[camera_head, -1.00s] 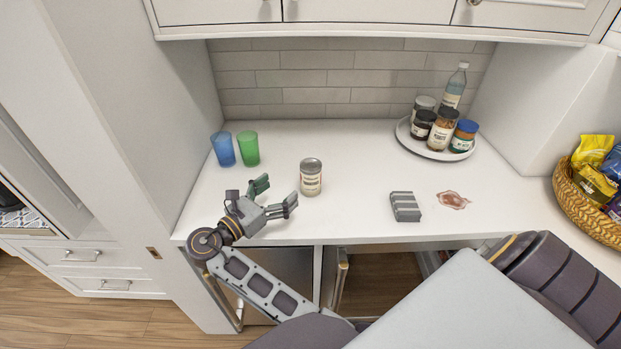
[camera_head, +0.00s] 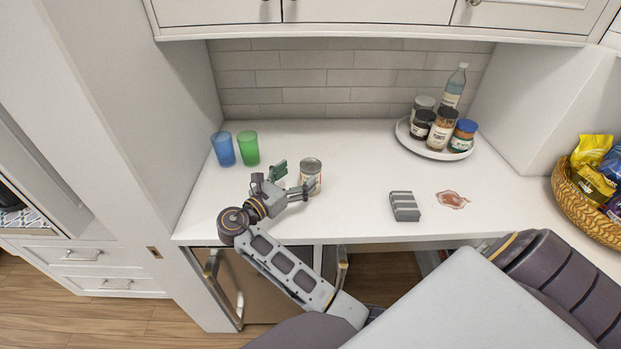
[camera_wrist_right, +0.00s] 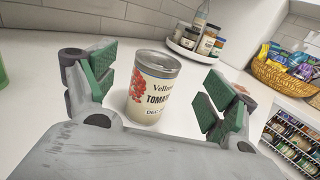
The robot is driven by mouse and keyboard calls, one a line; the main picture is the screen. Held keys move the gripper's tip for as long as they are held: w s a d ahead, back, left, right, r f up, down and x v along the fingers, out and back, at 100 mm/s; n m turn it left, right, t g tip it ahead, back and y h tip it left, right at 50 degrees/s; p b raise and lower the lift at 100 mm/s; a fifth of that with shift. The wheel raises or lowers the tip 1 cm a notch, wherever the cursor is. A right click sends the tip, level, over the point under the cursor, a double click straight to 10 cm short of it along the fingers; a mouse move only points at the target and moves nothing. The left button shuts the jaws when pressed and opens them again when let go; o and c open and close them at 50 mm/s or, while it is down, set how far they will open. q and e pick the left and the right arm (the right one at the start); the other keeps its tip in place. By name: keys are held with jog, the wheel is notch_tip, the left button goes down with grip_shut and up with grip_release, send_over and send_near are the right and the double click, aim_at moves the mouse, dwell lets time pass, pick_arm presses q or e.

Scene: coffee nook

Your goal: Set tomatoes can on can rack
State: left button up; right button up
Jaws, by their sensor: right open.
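The tomatoes can (camera_head: 312,172) stands upright on the white counter; its cream label with red tomatoes shows in the right wrist view (camera_wrist_right: 153,90). My right gripper (camera_head: 294,181) is open just left of the can in the head view. In the wrist view the can stands between its two green-padded fingers, with gaps on both sides. A small grey ridged block (camera_head: 404,206), which looks like the can rack, sits on the counter to the right of the can. My left gripper is not in view.
Blue (camera_head: 223,149) and green (camera_head: 248,148) cups stand behind the gripper. A round tray (camera_head: 403,135) with several jars and a bottle is at the back right. A wicker basket (camera_head: 581,213) is far right. Counter between can and rack is clear.

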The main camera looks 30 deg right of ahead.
aim_at(308, 167)
jog(key=shift+p+x, duration=0.35)
jog(key=shift+x, duration=2.25)
jog(key=shift+r, duration=0.1)
jog(key=shift+c, duration=0.2)
grip_shut()
jog(key=shift+r, duration=0.15)
jog(key=shift+w+r, duration=0.1)
jog(key=shift+r, duration=4.8)
